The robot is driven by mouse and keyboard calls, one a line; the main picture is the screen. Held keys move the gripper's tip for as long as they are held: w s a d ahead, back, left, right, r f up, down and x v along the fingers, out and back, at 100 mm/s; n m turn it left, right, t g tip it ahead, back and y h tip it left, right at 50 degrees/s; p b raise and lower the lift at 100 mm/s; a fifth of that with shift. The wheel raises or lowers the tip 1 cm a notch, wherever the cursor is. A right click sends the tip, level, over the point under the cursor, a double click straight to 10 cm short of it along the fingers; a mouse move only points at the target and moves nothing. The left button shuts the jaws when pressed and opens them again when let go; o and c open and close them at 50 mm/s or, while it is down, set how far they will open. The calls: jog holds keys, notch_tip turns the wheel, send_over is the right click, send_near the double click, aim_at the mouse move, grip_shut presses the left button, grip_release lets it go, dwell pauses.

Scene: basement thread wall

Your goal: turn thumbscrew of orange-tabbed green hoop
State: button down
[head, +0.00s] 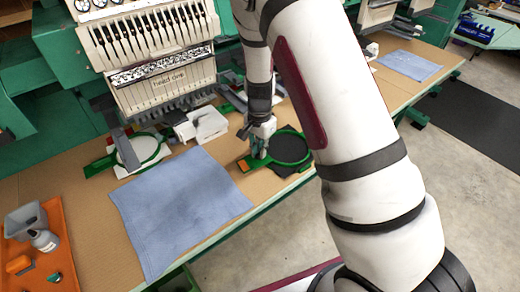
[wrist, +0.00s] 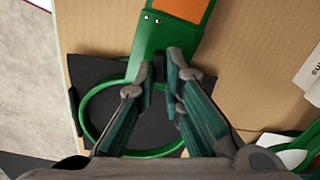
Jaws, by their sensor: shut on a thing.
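The green hoop (head: 307,140) with the orange tab (head: 244,166) lies on the tan table near its front edge, with dark fabric in its ring. In the wrist view the hoop's ring (wrist: 82,115) is below and its green arm with the orange tab (wrist: 185,8) is above. My gripper (head: 259,153) reaches down to the hoop between tab and ring. In the wrist view its fingertips (wrist: 166,70) are closed on the small dark thumbscrew (wrist: 159,66) where the arm meets the ring. The fingers hide part of the thumbscrew and the ring.
A second green hoop with white fabric (head: 140,150) lies to the left by the embroidery machine (head: 160,80). A blue cloth (head: 180,205) covers the table's middle. An orange tray (head: 60,255) with a grey bin and bottle stands at far left. A white box (head: 208,124) stands behind.

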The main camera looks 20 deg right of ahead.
dwell(0.9)
jog(key=c, duration=1.7)
grip_release()
jog(key=shift+r, duration=0.1)
notch_tip(320, 180, up, 12)
jog(key=shift+f, duration=0.1)
